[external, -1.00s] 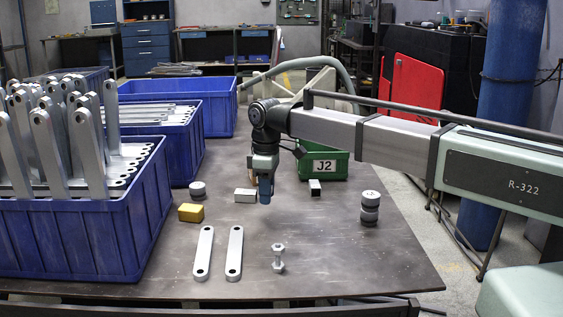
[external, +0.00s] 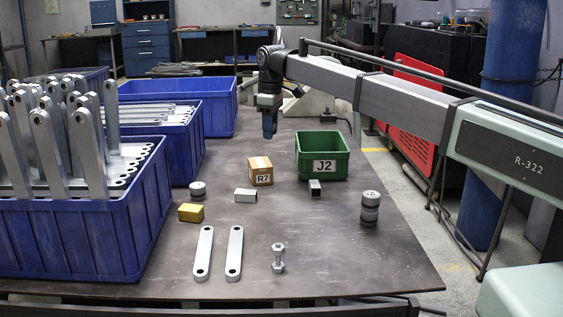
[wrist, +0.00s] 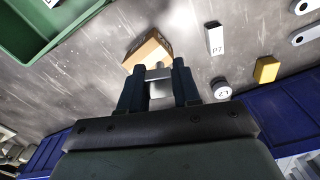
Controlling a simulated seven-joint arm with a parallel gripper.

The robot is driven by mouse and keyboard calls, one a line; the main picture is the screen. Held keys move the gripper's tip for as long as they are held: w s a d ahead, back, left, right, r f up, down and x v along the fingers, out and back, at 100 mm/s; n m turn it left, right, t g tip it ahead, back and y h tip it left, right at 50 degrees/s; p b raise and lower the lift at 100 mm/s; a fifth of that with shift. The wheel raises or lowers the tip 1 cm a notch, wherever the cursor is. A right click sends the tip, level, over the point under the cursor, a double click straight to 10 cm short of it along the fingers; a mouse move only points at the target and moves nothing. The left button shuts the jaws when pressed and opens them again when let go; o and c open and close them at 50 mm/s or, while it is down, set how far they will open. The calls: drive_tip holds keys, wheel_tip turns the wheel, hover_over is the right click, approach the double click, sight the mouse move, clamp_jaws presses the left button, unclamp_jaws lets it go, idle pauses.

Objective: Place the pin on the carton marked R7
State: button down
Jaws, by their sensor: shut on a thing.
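The carton marked R7 (external: 261,172) is a small brown box on the table, left of the green bin. It also shows in the wrist view (wrist: 148,50), just beyond my fingertips. My gripper (external: 268,134) is raised above the table, behind and above the carton in the external view. In the wrist view my gripper (wrist: 159,80) is shut on a silver metal piece, which appears to be the pin (wrist: 159,88). Its ends are partly hidden by the fingers. The pin cannot be made out in the external view.
A green bin marked J2 (external: 340,158) stands right of the carton. A pale block (external: 245,195), yellow block (external: 191,212), round grey pieces (external: 370,207), two flat bars (external: 234,252) and a bolt (external: 278,258) are nearer. Blue crates (external: 70,235) line the left side.

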drive_tip(key=r+n, duration=0.1)
hover_over(260, 162)
drive_tip(key=shift+f+n, duration=0.7)
drive_tip(key=shift+f, duration=1.8)
drive_tip(key=shift+f+n, duration=0.7)
drive_tip(key=shift+f, duration=1.75)
drive_tip(key=shift+f, duration=0.15)
drive_tip(key=c, duration=0.8)
unclamp_jaws()
wheel_tip(260, 162, up, 12)
drive_tip(key=shift+r, duration=0.2)
